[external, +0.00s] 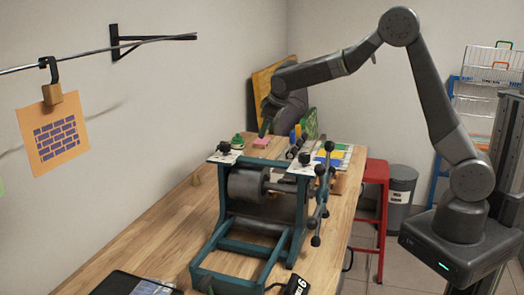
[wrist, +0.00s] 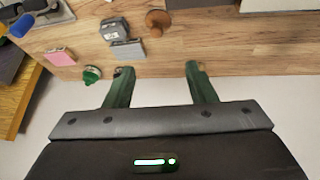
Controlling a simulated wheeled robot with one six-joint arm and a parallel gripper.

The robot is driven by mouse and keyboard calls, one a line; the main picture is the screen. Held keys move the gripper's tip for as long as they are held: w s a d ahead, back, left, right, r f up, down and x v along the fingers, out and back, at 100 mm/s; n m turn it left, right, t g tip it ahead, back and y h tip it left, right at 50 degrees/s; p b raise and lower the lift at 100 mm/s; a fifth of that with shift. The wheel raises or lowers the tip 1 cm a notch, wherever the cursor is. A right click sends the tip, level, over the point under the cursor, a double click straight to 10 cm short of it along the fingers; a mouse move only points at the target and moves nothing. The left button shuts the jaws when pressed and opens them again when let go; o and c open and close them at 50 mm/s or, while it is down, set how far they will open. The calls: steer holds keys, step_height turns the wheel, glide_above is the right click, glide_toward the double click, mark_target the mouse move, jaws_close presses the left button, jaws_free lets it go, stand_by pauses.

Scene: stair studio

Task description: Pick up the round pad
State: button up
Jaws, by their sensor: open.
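My gripper (wrist: 158,68) is open, its two green fingers apart with nothing between them. In the external view my gripper (external: 266,122) is above the far part of the wooden bench (external: 140,237). A round brown object (wrist: 158,20) lies on the bench ahead of the fingers in the wrist view. A small round green object with a raised top (wrist: 91,74) stands near the bench edge, left of the left finger; it also shows in the external view (external: 238,141). I cannot tell for certain which of these is the round pad.
A pink block (wrist: 61,57) and grey blocks (wrist: 115,30) lie left of the brown object. A large teal-framed roller machine (external: 250,200) stands on the bench nearer the external camera. A red stool (external: 374,172) and grey bin (external: 401,186) stand beside the bench.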

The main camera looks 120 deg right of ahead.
steer(key=shift+m+t+h, duration=0.3)
steer(key=shift+m+t, duration=0.4)
steer(key=shift+t, duration=0.1)
steer(key=s+x, duration=0.1)
steer(key=x, duration=0.4)
steer(key=s+b+x, duration=0.1)
steer(key=x, duration=0.3)
steer(key=b+x, duration=0.1)
steer(key=x, duration=0.4)
steer(key=shift+s+d+f, duration=0.25)
steer(key=shift+s+f, duration=0.1)
steer(key=shift+f, duration=0.3)
steer(key=shift+p+x, duration=0.8)
steer(key=shift+x, duration=2.15)
steer(key=shift+a, duration=0.1)
jaws_close()
